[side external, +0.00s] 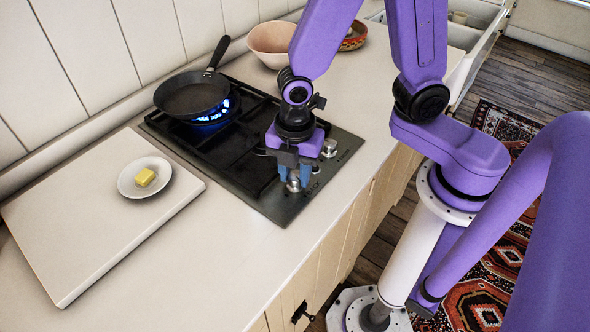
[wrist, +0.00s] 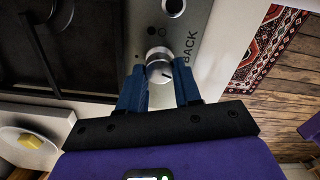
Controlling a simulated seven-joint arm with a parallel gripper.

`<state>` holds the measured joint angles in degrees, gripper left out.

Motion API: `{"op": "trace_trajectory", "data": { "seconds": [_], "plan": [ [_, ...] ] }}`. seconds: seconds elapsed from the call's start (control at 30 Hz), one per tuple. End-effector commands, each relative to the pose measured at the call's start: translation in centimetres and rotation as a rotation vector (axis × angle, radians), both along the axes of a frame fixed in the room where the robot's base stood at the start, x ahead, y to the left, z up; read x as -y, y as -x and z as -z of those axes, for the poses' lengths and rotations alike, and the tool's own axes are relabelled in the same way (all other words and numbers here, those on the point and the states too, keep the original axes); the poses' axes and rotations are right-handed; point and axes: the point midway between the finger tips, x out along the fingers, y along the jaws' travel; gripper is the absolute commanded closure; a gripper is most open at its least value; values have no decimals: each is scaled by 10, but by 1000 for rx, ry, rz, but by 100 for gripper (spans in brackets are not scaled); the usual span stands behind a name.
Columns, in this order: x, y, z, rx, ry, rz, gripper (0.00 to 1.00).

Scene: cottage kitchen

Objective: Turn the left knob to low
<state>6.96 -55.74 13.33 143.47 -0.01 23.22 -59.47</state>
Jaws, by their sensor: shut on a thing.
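The left knob (side external: 293,184) is a silver dial on the front strip of the black hob. In the wrist view the knob (wrist: 159,69) sits between the two blue fingers of my gripper (wrist: 159,84). My gripper (side external: 294,178) points down from above and is shut on this knob. A dark mark shows on the knob's face, but its setting is too small to read. A blue flame (side external: 213,113) burns under the black frying pan (side external: 191,94) on the back burner.
A second knob (side external: 329,148) stands to the right, close to my gripper. A white board (side external: 85,235) with a plate (side external: 128,182) of butter (side external: 145,177) lies left of the hob (side external: 270,205). A pink bowl (side external: 271,40) stands behind. The front counter edge is near.

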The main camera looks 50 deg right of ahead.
Motion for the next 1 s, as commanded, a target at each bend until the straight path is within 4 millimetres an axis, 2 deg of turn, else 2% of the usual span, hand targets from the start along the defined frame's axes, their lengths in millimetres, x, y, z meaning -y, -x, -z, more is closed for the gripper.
{"op": "trace_trajectory", "data": {
  "seconds": [0.03,0.07,0.1,0.13,0.43,0.57,0.77,1.0],
  "plan": [
    [-1,-1,-1,3,-4,0,97],
    [-1,-1,-1,3,-4,0,57],
    [-1,-1,-1,3,-4,0,44],
    [-1,-1,-1,2,-3,0,41],
    [-1,0,-1,2,-2,1,41],
    [-1,-1,-7,2,-3,1,41],
    [-2,-1,-30,6,-7,0,41],
    [-2,-1,-70,7,-8,1,41]
  ]
}}
